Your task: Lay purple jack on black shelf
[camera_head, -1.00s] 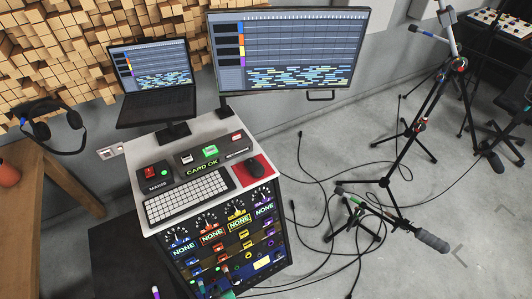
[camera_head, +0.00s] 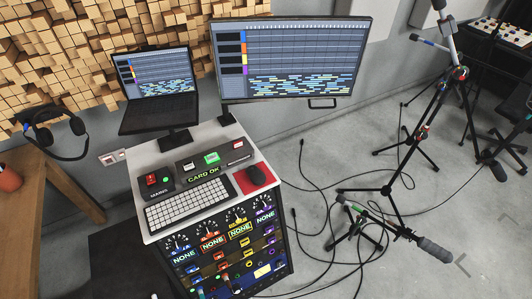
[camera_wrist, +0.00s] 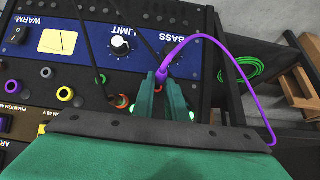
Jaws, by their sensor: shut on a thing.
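My green gripper (camera_wrist: 164,90) is shut on the purple jack (camera_wrist: 163,73) in the wrist view. The jack is in front of the blue rack panel (camera_wrist: 90,46), near its lettered knobs. I cannot tell whether its tip touches a socket. A purple cable (camera_wrist: 232,62) arcs from the jack up and round to the right. The black shelf (camera_head: 112,252) appears as a dark surface left of the rack in the head view, partly cut off by the lower edge.
In the head view the rack (camera_head: 235,250) stands under a desk top with a keyboard (camera_head: 188,200) and mouse. A wooden table (camera_head: 50,190) is at the left, microphone stands (camera_head: 388,195) at the right. A green cable coil (camera_wrist: 250,68) shows in the wrist view.

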